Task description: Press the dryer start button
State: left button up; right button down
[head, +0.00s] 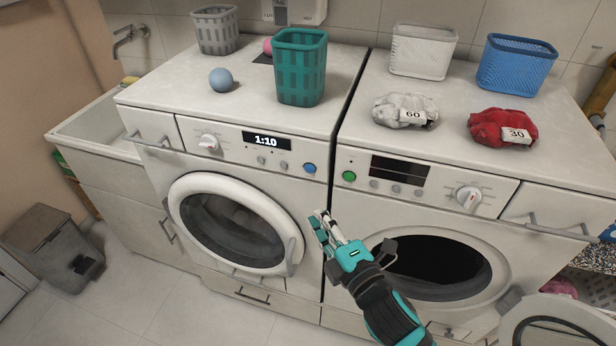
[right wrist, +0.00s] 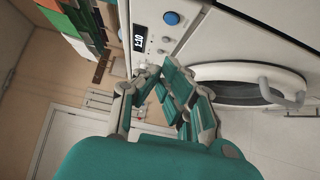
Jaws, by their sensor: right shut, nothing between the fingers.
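Two white front-loading machines stand side by side; no label I can read says which is the dryer. The left machine (head: 165,115) has its round door shut, a lit display reading 1:10 (head: 266,140) and a blue button (head: 309,168). The right machine (head: 350,130) has a dark display, a green button (head: 349,176) and its door open. My right gripper (head: 322,222) is shut and empty, in front of the machines, below the blue button and apart from it. In the right wrist view, the blue button (right wrist: 171,18) lies beyond the fingertips (right wrist: 158,78). My left gripper is out of view.
A teal basket (head: 301,68), a grey basket (head: 215,30) and a blue ball (head: 221,80) are on the left top. White and blue (head: 516,66) baskets and white and red (head: 502,127) laundry bundles are on the right top. The open door (head: 558,325) juts out lower right.

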aim_at(310, 169)
jog(key=d+p+x, duration=0.1)
jog(key=x, duration=0.3)
jog(key=w+p+x, duration=0.1)
jog(key=x, duration=0.3)
jog(key=d+p+x, duration=0.1)
jog(key=x, duration=0.3)
jog(key=shift+w+d+p, duration=0.15)
jog(key=shift+d+p, duration=0.15)
